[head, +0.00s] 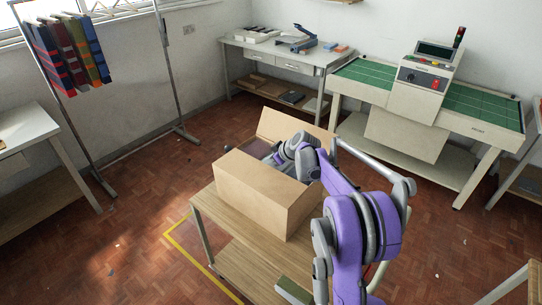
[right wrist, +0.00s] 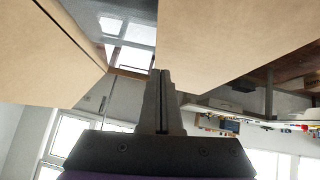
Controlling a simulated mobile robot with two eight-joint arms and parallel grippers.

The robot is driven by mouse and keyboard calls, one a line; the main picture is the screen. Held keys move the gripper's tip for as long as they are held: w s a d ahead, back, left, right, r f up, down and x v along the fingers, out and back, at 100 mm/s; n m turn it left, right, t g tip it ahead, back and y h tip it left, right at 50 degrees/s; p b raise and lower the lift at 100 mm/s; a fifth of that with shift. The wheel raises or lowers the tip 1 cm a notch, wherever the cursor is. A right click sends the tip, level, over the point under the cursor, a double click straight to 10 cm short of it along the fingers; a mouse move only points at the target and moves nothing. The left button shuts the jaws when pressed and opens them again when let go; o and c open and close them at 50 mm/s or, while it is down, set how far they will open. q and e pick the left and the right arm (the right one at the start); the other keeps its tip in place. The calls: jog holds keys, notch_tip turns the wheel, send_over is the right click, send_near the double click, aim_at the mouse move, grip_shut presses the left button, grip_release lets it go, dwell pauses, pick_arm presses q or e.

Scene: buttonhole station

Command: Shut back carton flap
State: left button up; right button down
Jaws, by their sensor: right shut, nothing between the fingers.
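The tan carton (head: 252,188) stands on a wooden-topped table in the middle of the head view. Its back flap (head: 275,124) stands up and leans away at the far side, and the opening in front of it shows something dark inside. My right arm reaches over the carton from the right and hides part of the opening and flap. My right gripper (right wrist: 160,75) is shut and empty, its fingertips between two cardboard panels (right wrist: 50,55) in the right wrist view. I cannot tell whether it touches either. My left gripper is not in view.
The wooden table (head: 216,214) has bare top to the left of the carton. A green-topped machine bench (head: 471,107) and a grey desk (head: 262,52) stand behind. A rack with hanging cloths (head: 62,52) is at left. Open floor lies between.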

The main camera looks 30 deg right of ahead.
jog(key=shift+f, duration=0.3)
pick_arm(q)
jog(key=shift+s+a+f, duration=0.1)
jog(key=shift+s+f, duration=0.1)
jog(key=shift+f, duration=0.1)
pick_arm(e)
jog(key=shift+w+d+f, duration=0.1)
jog(key=shift+d+f, duration=0.15)
jog(key=shift+f, duration=0.45)
jog(key=shift+r, duration=0.1)
